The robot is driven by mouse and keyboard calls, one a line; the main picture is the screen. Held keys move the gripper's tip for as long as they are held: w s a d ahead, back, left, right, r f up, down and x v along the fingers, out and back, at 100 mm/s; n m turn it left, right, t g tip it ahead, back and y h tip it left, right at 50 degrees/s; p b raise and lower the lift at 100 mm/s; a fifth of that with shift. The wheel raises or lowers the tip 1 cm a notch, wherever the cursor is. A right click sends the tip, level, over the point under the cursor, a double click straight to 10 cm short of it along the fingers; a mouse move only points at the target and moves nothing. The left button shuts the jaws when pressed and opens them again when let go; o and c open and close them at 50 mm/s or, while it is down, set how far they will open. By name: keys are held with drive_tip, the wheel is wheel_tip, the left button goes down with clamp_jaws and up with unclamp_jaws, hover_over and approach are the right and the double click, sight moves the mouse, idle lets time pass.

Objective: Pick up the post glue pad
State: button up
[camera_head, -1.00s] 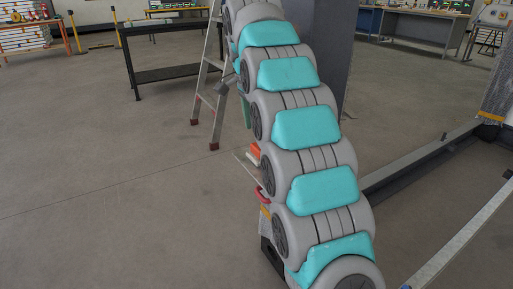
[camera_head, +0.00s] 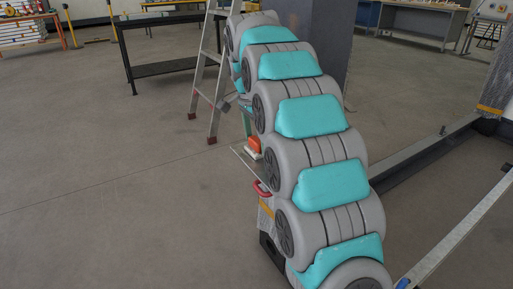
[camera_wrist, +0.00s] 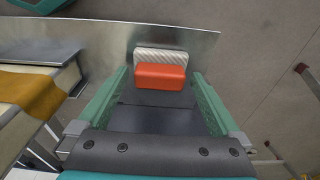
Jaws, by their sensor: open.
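An orange block with a pale ribbed part, which looks like the post glue pad (camera_wrist: 161,76), lies on a grey metal plate (camera_wrist: 100,38) in the wrist view. In the head view the orange pad (camera_head: 254,144) shows small beside my arm. My gripper (camera_wrist: 159,74) is open, with one green finger on each side of the pad's near edge. I see no contact between fingers and pad. In the head view my arm hides most of the gripper.
A stepladder (camera_head: 212,75) stands close behind my arm, and a grey column (camera_head: 318,40) rises beside it. A dark shelf table (camera_head: 165,68) is behind left. Long metal beams (camera_head: 430,150) lie at right. The floor at left is clear.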

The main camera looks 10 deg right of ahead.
drive_tip(key=shift+d+f, duration=0.1)
drive_tip(key=shift+f, duration=0.45)
drive_tip(key=c, duration=1.2)
drive_tip(key=shift+r, duration=0.1)
drive_tip(key=shift+c, duration=0.2)
